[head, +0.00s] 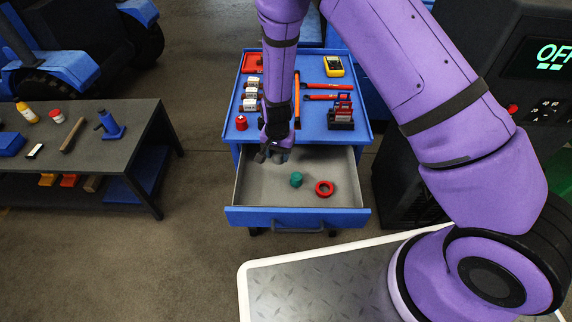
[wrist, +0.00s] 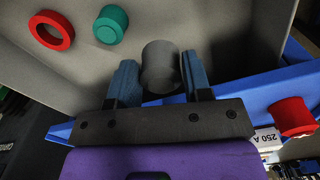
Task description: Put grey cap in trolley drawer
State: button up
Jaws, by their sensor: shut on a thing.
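My gripper (head: 273,154) is over the back left part of the open trolley drawer (head: 258,217). In the wrist view my gripper (wrist: 160,80) is shut on the grey cap (wrist: 161,66), a short grey cylinder between the two blue fingers. The cap is hard to make out in the head view. A green cap (head: 296,179) and a red ring (head: 324,188) lie on the drawer floor, right of my gripper. They also show in the wrist view, the green cap (wrist: 111,24) and the red ring (wrist: 51,30). I cannot tell the cap's height above the floor.
The blue trolley top (head: 314,122) behind the drawer holds a yellow meter (head: 333,66), white boxes, red-handled tools and a small red cylinder (head: 241,122). A dark bench (head: 90,150) stands left. The drawer's front and left floor is clear.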

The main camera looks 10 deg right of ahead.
aim_at(279, 174)
jog(key=shift+f, duration=3.75)
jog(key=shift+d, duration=0.1)
jog(key=o, duration=0.4)
jog(key=shift+f, duration=0.1)
